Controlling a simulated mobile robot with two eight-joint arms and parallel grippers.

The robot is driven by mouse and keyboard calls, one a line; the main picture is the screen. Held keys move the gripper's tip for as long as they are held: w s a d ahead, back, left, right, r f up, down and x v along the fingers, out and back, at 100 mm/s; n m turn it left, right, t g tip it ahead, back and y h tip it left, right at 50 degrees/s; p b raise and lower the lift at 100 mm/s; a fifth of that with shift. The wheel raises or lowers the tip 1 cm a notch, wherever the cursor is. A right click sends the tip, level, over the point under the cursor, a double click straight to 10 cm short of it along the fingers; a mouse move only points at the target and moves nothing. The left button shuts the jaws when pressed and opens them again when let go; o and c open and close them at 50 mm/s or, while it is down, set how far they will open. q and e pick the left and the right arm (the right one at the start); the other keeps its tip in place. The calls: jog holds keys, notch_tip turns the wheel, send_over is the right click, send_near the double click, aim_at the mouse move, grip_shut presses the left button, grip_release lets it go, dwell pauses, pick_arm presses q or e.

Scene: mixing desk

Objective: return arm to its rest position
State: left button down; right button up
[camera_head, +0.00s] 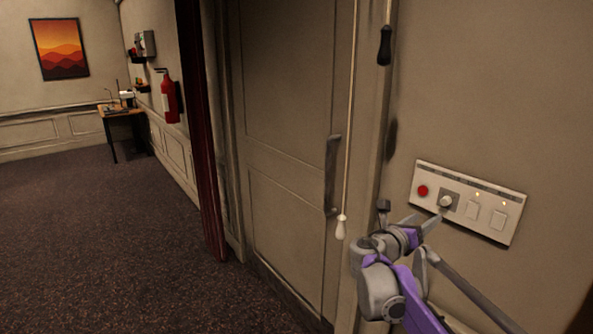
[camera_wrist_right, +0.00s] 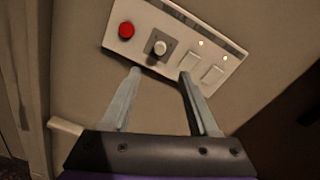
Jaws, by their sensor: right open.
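My right gripper (camera_wrist_right: 160,73) is open, with its two grey fingers apart and nothing between them. In the head view my right gripper (camera_head: 432,222) is at the lower right, just below and left of a white wall panel (camera_head: 425,197). In the right wrist view the knob (camera_wrist_right: 160,48) lies beyond the gap between the fingertips. I cannot tell whether a fingertip touches the panel. My left gripper is not in view.
A door (camera_head: 290,150) with a dark handle (camera_head: 331,175) stands left of my right arm. A pull cord with a white end (camera_head: 341,228) hangs beside it. A fire extinguisher (camera_head: 169,97) and a small desk (camera_head: 122,110) are farther left. The carpeted floor (camera_head: 110,240) is clear.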

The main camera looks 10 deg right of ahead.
jog(key=s+a+f+m+g+y+p, duration=0.1)
jog(key=s+a+f+m+y+p, duration=0.1)
jog(key=s+a+f+m+y, duration=0.5)
jog(key=s+a+f+m+g+y+p, duration=0.2)
jog(key=s+a+f+m+y, duration=0.6)
jog(key=s+a+f+m, duration=0.9)
jog(key=s+m, duration=0.4)
jog(key=s, duration=0.3)
